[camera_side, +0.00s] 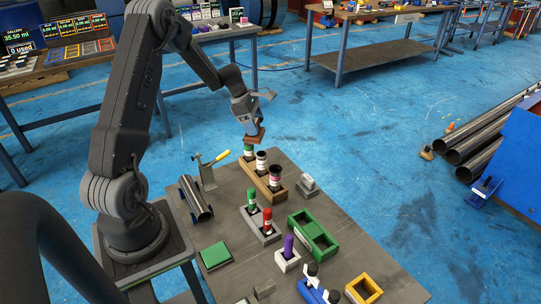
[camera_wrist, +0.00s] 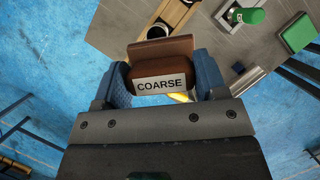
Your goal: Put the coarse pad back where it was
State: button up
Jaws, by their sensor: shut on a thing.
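My gripper (camera_side: 251,122) is raised over the far edge of the grey worktable, above and behind the wooden rack. It is shut on the coarse pad (camera_side: 254,136), a brown block that hangs clear of the table. In the wrist view the pad (camera_wrist: 161,70) shows a white label reading COARSE and sits between the two blue fingers. The spot where the pad stood before cannot be told from these frames.
The wooden rack (camera_side: 262,190) holds upright capped bottles. A clamp with a yellow handle (camera_side: 222,156) and a metal tube (camera_side: 196,198) stand to its left. A grey tray (camera_side: 262,234), a two-compartment green box (camera_side: 313,236) and a green block (camera_side: 215,255) lie nearer.

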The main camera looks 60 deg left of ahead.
jog(key=w+f+n, duration=0.1)
jog(key=w+f, duration=0.3)
jog(key=f, duration=0.1)
jog(key=w+f+n, duration=0.1)
jog(key=w+f, duration=0.4)
jog(key=f, duration=0.1)
jog(key=w+f+n+t+y, duration=0.1)
jog(key=w+f+n, duration=0.1)
jog(key=w+f, duration=0.2)
jog(key=shift+w+a+f, duration=0.3)
jog(key=shift+f, duration=2.3)
jog(key=shift+f, duration=0.2)
jog(key=o, duration=1)
jog(key=shift+c, duration=0.2)
